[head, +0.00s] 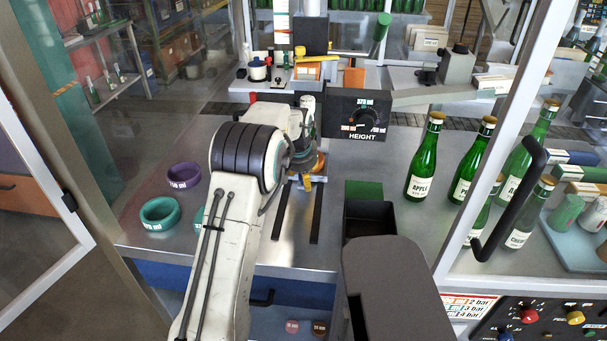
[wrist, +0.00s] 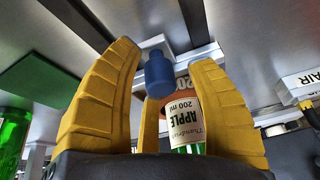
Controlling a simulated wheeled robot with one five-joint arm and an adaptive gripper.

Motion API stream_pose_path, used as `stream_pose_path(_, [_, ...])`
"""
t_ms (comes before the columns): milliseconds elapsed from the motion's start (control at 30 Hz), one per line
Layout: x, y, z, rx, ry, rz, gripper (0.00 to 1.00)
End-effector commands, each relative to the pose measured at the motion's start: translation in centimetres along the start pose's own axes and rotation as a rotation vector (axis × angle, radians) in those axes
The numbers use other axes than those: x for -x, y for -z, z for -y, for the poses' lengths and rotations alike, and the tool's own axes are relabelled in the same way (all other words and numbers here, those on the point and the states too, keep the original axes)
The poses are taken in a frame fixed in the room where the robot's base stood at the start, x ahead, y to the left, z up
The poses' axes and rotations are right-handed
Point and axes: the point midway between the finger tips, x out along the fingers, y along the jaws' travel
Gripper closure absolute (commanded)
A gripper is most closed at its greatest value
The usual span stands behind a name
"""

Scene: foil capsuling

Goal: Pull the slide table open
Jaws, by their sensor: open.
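My gripper (wrist: 165,56) is open in the wrist view, its yellow ribbed fingers spread to either side. A blue cylindrical knob (wrist: 158,76) on a pale bracket shows between the fingers, with no clear contact. Behind it are an orange round seat (wrist: 184,87) and a bottle with an APPLE 200 ml label (wrist: 186,120). In the head view the slide table's area lies at the inner end of two dark rails (head: 317,213), which run toward me over the bare metal top. My arm hides much of the gripper and the slide table there.
Green bottles (head: 424,160) stand farther right. Purple (head: 184,175) and teal (head: 160,213) rings lie left. A HEIGHT dial (head: 358,116) stands behind. A door handle (head: 511,198) juts at right.

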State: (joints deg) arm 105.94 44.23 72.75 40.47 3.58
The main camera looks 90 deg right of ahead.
Motion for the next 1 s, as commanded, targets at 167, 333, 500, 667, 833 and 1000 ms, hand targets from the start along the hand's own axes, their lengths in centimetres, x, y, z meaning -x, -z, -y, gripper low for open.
stream_pose_path(167, [0.00,-0.01,0.00,0.000,0.000,0.000,0.50])
stream_pose_path(333, [0.01,-0.01,0.00,0.000,0.000,0.000,0.65])
stream_pose_path(500, [0.02,0.00,0.00,0.000,0.000,0.000,0.80])
stream_pose_path(667, [0.04,0.06,0.03,0.000,0.000,-0.002,0.94])
stream_pose_path(833, [0.05,0.11,0.04,0.000,0.000,-0.004,1.00])
stream_pose_path(1000, [0.05,0.09,0.05,0.000,0.001,-0.005,1.00])
